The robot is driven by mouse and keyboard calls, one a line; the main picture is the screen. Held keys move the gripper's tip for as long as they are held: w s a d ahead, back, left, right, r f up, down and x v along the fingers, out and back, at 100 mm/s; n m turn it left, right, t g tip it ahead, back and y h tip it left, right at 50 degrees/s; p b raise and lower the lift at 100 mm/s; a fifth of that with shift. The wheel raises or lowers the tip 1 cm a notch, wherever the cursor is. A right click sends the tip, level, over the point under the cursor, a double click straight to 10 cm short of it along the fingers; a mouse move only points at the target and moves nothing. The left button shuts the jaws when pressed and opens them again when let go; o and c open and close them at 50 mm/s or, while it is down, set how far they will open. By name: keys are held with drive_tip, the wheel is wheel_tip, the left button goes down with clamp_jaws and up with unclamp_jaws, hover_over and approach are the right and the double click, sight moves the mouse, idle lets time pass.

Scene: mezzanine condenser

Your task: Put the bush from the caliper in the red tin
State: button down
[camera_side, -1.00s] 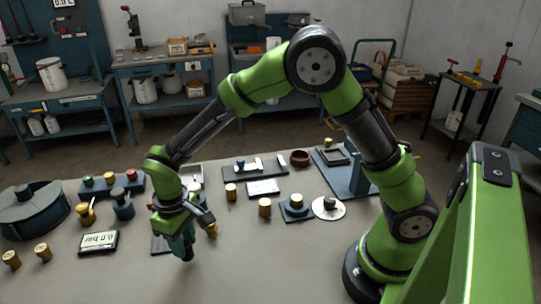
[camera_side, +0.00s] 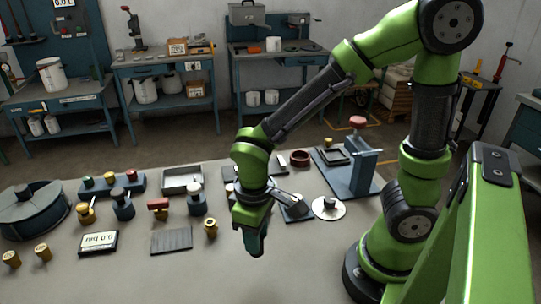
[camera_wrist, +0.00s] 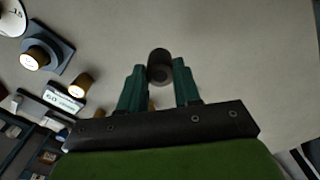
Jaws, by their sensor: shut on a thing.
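My gripper (camera_side: 262,250) hangs over the front middle of the table, pointing down. In the wrist view its two teal fingers (camera_wrist: 160,72) are shut on a short, dark brownish cylinder (camera_wrist: 159,60), seen end-on; I take it for the bush. In the side view my gripper hides it. The red tin (camera_side: 300,158), a low dark red round ring, stands at the back right, apart from my gripper. A long flat dark piece (camera_side: 228,172), perhaps the caliper, lies mostly hidden behind my arm.
A grey plate (camera_side: 172,241) and brass piece (camera_side: 210,229) lie left.

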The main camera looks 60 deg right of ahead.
wheel_tip(320, 180, up, 4)
drive_tip(key=shift+r, duration=0.25)
drive_tip(key=w+d+m, duration=0.4)
drive_tip(key=d+m, duration=0.5)
drive_tip(key=d, duration=0.7)
drive_tip(key=s+d+m, duration=0.3)
drive_tip(key=d+m, duration=0.1)
drive_tip(key=d, duration=0.3)
drive_tip(key=s+d+m, duration=0.2)
drive_tip(key=d+m, duration=0.3)
drive_tip(key=d, duration=0.3)
wheel_tip(320, 180, down, 5)
drive_tip(key=w+d, duration=0.3)
drive_tip(key=w+d+f, duration=0.1)
drive_tip(key=w+d, duration=0.7)
drive_tip(key=shift+w+f, duration=0.2)
drive_tip(key=shift+f, duration=0.1)
drive_tip(key=shift+w+f, duration=0.1)
drive_tip(key=shift+f, duration=1.65)
drive_tip(key=shift+f, duration=0.1)
